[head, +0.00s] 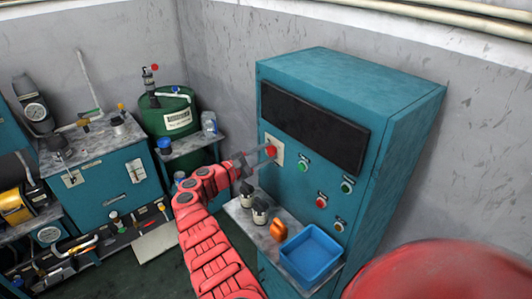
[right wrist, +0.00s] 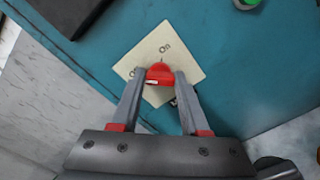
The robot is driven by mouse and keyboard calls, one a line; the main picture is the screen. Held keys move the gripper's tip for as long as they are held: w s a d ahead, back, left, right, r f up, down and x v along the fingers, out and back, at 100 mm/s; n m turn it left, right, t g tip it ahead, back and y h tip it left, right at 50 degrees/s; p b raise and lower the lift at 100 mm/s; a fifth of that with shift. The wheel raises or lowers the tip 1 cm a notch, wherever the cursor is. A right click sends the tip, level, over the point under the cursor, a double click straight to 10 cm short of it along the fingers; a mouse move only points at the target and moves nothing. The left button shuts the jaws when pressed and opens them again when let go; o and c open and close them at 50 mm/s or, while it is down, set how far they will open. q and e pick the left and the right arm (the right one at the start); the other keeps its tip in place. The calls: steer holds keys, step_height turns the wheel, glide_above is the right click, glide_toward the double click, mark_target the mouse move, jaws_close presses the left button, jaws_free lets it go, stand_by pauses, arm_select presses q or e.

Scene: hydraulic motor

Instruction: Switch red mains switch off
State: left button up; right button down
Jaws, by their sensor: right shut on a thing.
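The red mains switch (head: 271,151) is a red rotary knob on a pale square plate (head: 279,146) on the front of the teal cabinet. In the right wrist view the red switch (right wrist: 160,74) sits between the two grey fingertips of my right gripper (right wrist: 160,80). The gripper is shut on it. The plate (right wrist: 180,50) carries the word "On" above the knob, and a second label at the left is partly hidden. In the head view my right gripper (head: 262,153) reaches the knob from the left. My left gripper is not in view.
The teal cabinet (head: 400,130) also carries green buttons (head: 303,166), red buttons (head: 321,202) and a dark panel (head: 312,125). Below, a shelf holds a blue tray (head: 310,255), an orange object (head: 278,230) and bottles (head: 260,211). A green barrel (head: 172,118) stands at the left.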

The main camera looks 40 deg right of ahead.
steer(key=shift+c, duration=2)
jaws_free()
steer(key=s+a+b, duration=0.1)
steer(key=a+b, duration=0.4)
steer(key=a, duration=1.2)
steer(key=shift+s+a, duration=0.15)
steer(key=shift+a, duration=0.1)
